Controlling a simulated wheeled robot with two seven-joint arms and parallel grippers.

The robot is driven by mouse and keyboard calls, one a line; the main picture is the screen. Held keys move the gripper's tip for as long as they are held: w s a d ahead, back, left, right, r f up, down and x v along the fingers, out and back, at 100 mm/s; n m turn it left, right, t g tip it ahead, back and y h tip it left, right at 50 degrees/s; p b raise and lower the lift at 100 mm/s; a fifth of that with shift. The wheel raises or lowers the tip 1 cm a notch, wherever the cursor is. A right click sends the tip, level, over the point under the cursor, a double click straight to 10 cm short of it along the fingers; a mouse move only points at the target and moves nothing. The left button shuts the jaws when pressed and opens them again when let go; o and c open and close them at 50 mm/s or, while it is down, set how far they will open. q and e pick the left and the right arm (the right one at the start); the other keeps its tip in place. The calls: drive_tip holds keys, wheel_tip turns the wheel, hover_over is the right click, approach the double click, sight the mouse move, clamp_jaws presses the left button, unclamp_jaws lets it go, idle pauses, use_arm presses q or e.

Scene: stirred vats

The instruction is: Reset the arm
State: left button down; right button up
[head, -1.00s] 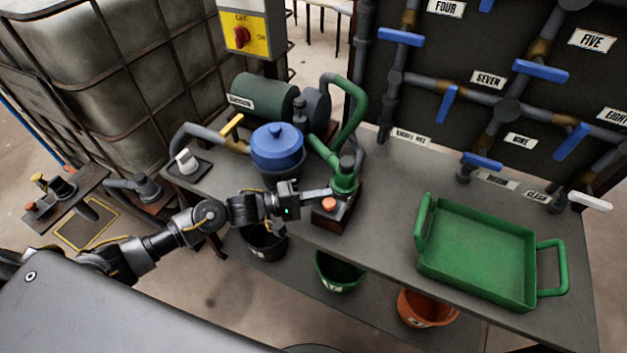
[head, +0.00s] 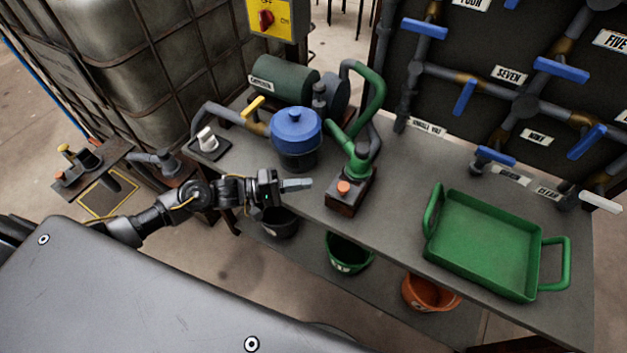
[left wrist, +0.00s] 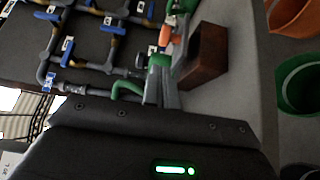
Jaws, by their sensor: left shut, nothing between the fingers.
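My left gripper (head: 296,184) is shut and empty in the head view. It is held out over the front edge of the bench, to the left of a dark box with an orange button (head: 344,187) and apart from it. In the left wrist view the shut fingers (left wrist: 161,85) point toward the box's side (left wrist: 205,55). My left arm (head: 165,208) reaches in from the left, bent low in front of the bench. My right gripper is not in view.
A blue-lidded pot (head: 296,132), a green pipe (head: 370,95) and a green tray (head: 485,240) stand on the bench (head: 395,190). Black, green (head: 347,254) and orange (head: 430,293) buckets stand below. A pipe panel with blue valve handles (head: 562,69) rises behind.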

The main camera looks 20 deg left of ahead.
use_arm(q)
drive_tip(key=shift+s+a, duration=0.2)
drive_tip(key=shift+a, duration=0.3)
